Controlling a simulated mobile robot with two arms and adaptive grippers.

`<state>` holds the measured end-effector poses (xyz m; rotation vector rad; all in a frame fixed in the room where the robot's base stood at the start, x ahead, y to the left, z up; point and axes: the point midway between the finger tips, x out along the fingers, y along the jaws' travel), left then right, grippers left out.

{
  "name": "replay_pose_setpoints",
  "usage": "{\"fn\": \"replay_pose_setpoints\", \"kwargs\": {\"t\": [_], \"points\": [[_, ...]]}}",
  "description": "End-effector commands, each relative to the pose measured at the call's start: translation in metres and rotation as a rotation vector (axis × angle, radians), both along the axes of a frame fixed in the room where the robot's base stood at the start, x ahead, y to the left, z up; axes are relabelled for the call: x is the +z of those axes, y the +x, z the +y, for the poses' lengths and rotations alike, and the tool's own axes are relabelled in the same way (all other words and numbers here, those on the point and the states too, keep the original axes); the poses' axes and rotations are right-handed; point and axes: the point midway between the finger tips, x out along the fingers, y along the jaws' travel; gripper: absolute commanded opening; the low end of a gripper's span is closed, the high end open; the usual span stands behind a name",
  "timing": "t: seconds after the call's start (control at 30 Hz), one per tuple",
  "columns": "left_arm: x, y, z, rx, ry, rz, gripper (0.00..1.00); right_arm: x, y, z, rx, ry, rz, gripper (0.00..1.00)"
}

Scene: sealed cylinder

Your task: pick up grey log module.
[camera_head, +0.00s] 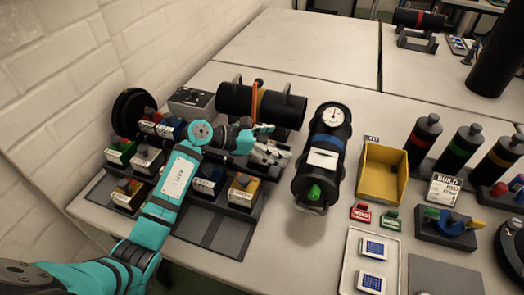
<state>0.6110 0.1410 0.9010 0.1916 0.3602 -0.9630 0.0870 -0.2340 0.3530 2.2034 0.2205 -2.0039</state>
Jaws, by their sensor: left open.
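Small labelled modules stand in dark racks on the left of the table. A grey-looking module (148,158) is in the left rack, beside a green one (120,152); its label is too small to read, so I cannot tell for sure that it is the grey log module. My left gripper (276,143) is open and empty, to the right of the racks, its fingers pointing right below a black cylinder with handles (262,105). My left arm crosses over the racks and hides part of them. My right gripper is not in view.
A black cylinder with a gauge (320,160) lies right of my gripper. Beyond it are a yellow bin (382,172), red (361,212) and green (390,219) tags and a white tray (351,272). Several black bottles stand at the right.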

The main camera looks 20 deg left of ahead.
Motion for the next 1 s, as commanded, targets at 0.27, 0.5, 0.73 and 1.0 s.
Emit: {"fn": "replay_pose_setpoints", "kwargs": {"t": [0.27, 0.5, 0.73, 1.0], "points": [[0.0, -0.0002, 0.0004, 0.0, 0.0, 0.0, 0.58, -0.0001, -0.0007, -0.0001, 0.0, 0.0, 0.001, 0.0], [-0.0002, -0.0003, 0.0004, 0.0, 0.0, 0.001, 0.27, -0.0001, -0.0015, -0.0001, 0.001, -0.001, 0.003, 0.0], [-0.0006, -0.0005, 0.0001, 0.0, 0.0, 0.002, 0.14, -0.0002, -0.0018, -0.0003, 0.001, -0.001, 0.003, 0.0], [-0.0013, -0.0009, -0.0002, -0.002, -0.001, 0.004, 0.11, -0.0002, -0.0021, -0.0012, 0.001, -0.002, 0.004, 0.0]]}}
